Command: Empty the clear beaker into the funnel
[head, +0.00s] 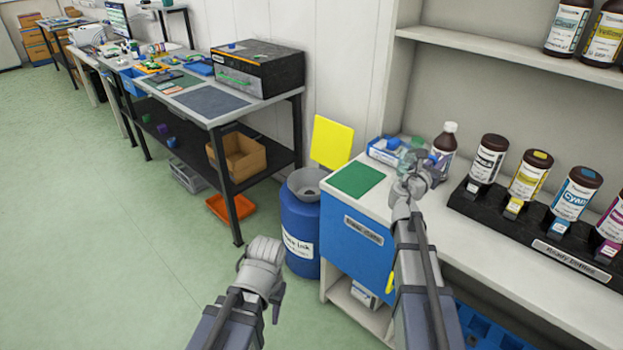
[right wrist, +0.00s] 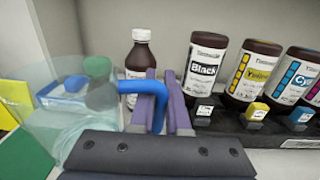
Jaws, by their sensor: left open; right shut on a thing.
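The clear beaker (right wrist: 75,125) fills the left of the right wrist view, see-through with a blue handle (right wrist: 150,88). My right gripper (right wrist: 160,105) is shut on that handle. In the head view my right gripper (head: 420,176) is over the white counter, and the beaker (head: 408,158) shows faintly, partly hidden behind it. I cannot tell what it contains. The grey funnel (head: 306,184) sits on top of a blue waste ink drum (head: 300,235), left of the counter and of my right gripper. My left gripper (head: 264,258) is open and empty, below and left of the drum.
A green mat (head: 357,179) lies on the counter (head: 440,222) between funnel and beaker. A yellow panel (head: 332,143) stands behind the funnel. A white-capped brown bottle (head: 444,150) and a black rack (head: 530,235) of ink bottles stand right. A workbench (head: 225,105) stands at left.

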